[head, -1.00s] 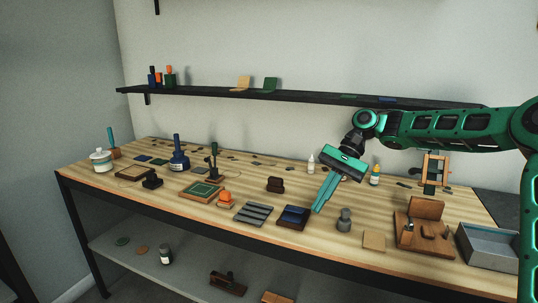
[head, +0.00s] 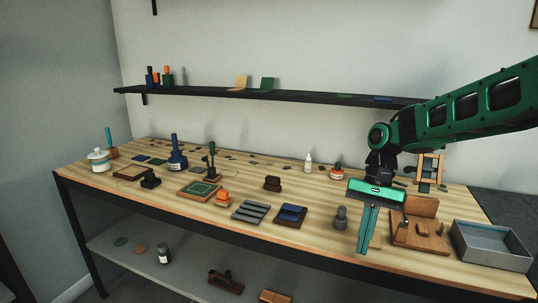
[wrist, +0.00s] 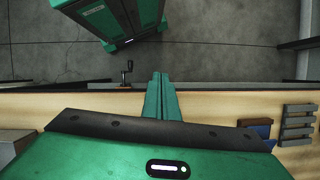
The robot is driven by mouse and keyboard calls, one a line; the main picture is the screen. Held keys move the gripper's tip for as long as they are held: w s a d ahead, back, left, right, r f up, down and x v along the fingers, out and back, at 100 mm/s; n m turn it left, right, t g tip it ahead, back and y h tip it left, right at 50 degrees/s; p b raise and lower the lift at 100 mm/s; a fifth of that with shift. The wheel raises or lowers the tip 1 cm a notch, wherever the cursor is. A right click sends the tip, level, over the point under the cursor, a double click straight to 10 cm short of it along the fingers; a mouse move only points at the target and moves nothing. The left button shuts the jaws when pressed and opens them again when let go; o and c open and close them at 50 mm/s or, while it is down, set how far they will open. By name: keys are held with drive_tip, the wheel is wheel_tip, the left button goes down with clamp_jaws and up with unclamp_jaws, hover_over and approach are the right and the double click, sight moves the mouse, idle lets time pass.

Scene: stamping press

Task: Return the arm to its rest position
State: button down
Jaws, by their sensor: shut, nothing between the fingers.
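My gripper (head: 367,238) hangs from the green arm on the right side of the head view, with its fingers pointing down. Its two green fingers lie together and hold nothing. In the head view it is in front of the tan square on the bench, between the grey stamp (head: 341,218) and the wooden press block (head: 425,232). In the wrist view the closed fingers (wrist: 161,92) show at the centre, over the wooden bench edge and the grey floor. The gripper appears to be above the bench top, near its front edge.
The wooden bench (head: 130,185) holds a blue-padded block (head: 291,214), a grey ridged rack (head: 250,211), an orange stamp (head: 222,198) and a grey tray (head: 490,244) at right. A dark wall shelf (head: 300,96) runs behind. Part of my green base (wrist: 108,20) shows in the wrist view.

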drive_tip(key=s+d+t+h, duration=0.1)
drive_tip(key=s+d, duration=0.7)
drive_tip(key=s, duration=0.4)
drive_tip(key=s+d+t+h, duration=0.1)
drive_tip(key=s+d+t, duration=0.1)
drive_tip(key=s+d, duration=0.7)
drive_tip(key=s, duration=0.4)
drive_tip(key=shift+d+f+t, duration=0.3)
drive_tip(key=shift+w+f, duration=0.25)
drive_tip(key=shift+w, duration=0.3)
drive_tip(key=shift+a, duration=0.1)
